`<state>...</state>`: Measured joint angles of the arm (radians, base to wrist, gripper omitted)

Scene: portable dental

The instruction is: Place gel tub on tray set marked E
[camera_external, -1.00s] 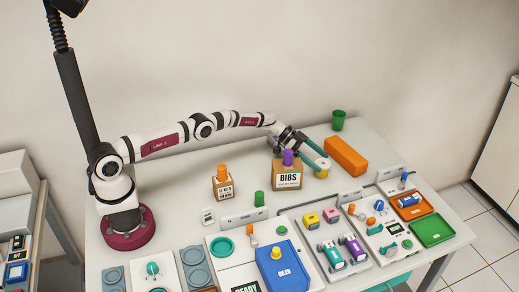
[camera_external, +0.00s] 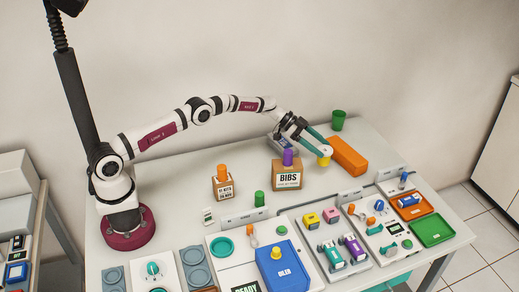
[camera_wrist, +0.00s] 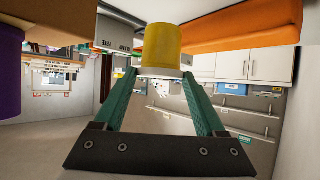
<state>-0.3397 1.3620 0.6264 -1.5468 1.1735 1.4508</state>
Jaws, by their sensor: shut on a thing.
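A yellow tub (camera_external: 324,161), which I take to be the gel tub, is held between the green fingers of my gripper (camera_external: 322,152). It sits beside the orange block, to the right of the BIBS box. In the wrist view my gripper (camera_wrist: 160,85) is shut on the yellow tub (camera_wrist: 161,43), near its whitish end. At the right of the table are an orange tray (camera_external: 401,213) and a green tray (camera_external: 433,233). I cannot read a letter E on any tray set.
The brown BIBS box (camera_external: 287,180) with a purple top stands just left of the tub. An orange block (camera_external: 347,156) and a green cup (camera_external: 338,120) are on the right. Panels with small parts and a blue DILER box (camera_external: 283,270) fill the front. The back left is clear.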

